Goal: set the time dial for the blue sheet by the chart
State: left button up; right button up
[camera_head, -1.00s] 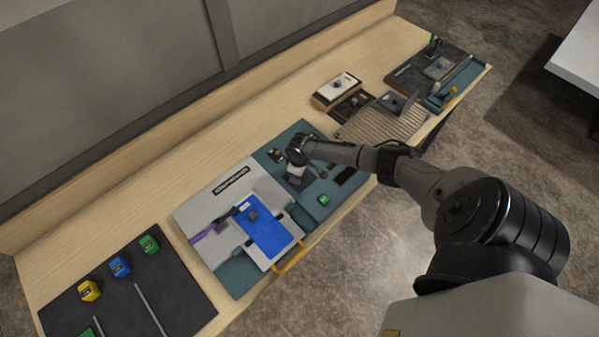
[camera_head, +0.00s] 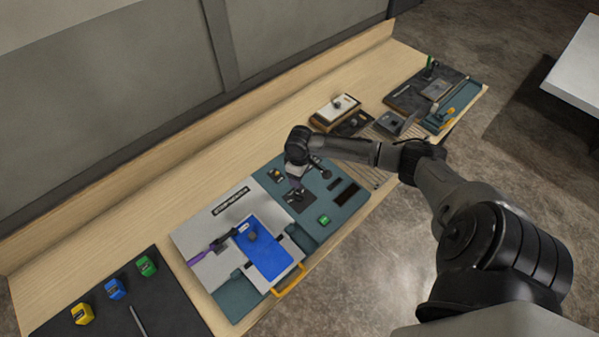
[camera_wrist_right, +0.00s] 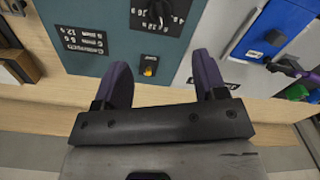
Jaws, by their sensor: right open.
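The blue sheet (camera_head: 270,258) lies on the light grey bed of the console, with a small dark knob on it. The time dial (camera_wrist_right: 158,12) is a dark knob on a black plate with numbers, cut by the top edge of the wrist view. The chart (camera_wrist_right: 82,40) is a black label with small white rows beside it; its text is too small to read surely. My right gripper (camera_wrist_right: 163,76) is open and empty, its purple fingers apart, near the console's back edge and short of the dial. In the head view it (camera_head: 296,177) hides part of the dial area. My left gripper is not in view.
A yellow switch (camera_wrist_right: 149,66) sits between the fingers in the wrist view. A green button (camera_head: 324,219), a purple-handled clamp (camera_head: 205,252) and a yellow handle (camera_head: 289,281) are on the console. Yellow, blue and green blocks stand on a dark board (camera_head: 165,310). Bare wood lies behind.

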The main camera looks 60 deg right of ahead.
jog(key=shift+r, duration=0.65)
